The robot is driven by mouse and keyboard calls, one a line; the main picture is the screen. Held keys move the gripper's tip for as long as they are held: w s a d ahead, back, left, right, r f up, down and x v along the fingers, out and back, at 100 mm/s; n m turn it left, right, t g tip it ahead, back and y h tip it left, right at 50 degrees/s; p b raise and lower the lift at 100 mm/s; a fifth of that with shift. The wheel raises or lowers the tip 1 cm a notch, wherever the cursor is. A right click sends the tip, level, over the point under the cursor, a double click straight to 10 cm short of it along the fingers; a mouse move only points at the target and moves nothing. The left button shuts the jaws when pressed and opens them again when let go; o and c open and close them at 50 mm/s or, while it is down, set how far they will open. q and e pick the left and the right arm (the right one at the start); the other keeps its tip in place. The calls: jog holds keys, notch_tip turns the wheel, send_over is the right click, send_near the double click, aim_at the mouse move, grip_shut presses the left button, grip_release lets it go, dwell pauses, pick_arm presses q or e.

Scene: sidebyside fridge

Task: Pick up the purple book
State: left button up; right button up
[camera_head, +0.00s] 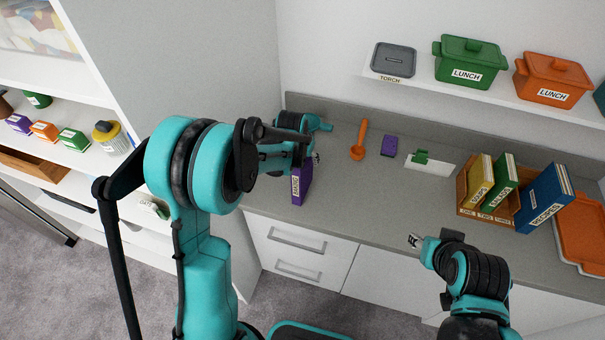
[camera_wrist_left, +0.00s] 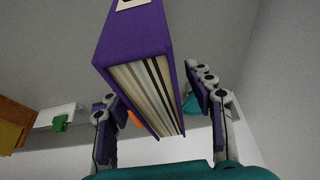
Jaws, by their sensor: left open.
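The purple book (camera_head: 301,184) stands near the front edge of the grey counter in the head view, with a white label on its spine. My left gripper (camera_head: 314,158) is at the upper part of the book, partly hidden by my arm. In the left wrist view, the purple book (camera_wrist_left: 140,55) rises large between the two spread fingers of my left gripper (camera_wrist_left: 155,115), its pages facing the camera. The gripper is open, with gaps between fingers and book. My right gripper (camera_head: 415,241) is near the counter's front edge, away from the book; its jaw opening is too small to judge.
An orange ladle (camera_head: 359,142), a small purple item (camera_head: 389,146) and a green item on a white block (camera_head: 430,166) lie behind. A wooden rack (camera_head: 465,192) with books stands right, beside a blue book (camera_head: 545,200). A tall grey panel (camera_head: 180,65) is left.

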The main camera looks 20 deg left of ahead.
pick_arm(q)
jog(key=shift+f, duration=0.1)
dwell(0.3)
grip_shut()
